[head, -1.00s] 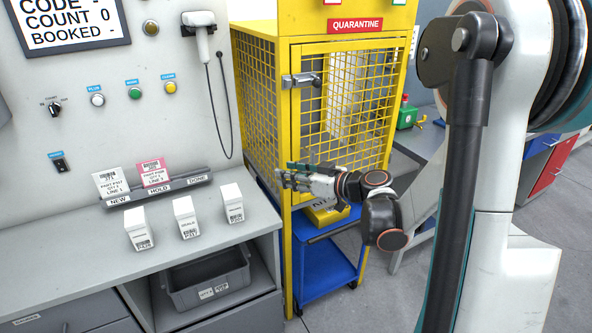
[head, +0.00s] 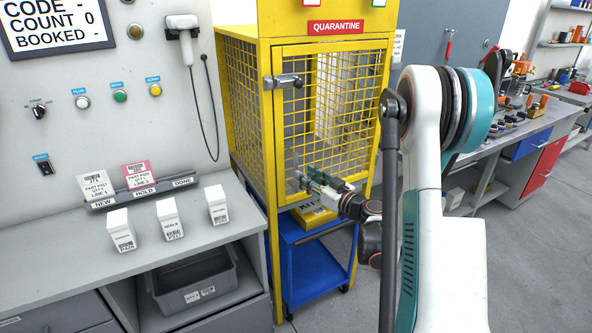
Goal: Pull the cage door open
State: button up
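The yellow mesh cage door (head: 330,120) stands under the red QUARANTINE sign and appears shut in its frame. A grey latch handle (head: 284,81) is on the upper left edge of the door.
A blue cart (head: 312,272) with a yellow kit box (head: 315,217) stands under the cage. A grey bench (head: 190,240) with small white boxes is at left, a grey bin (head: 195,283) beneath it. Open floor (head: 515,265) lies at right.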

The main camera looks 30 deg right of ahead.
jog(key=b+x, duration=0.1)
jog(key=x, duration=0.5)
grip_shut()
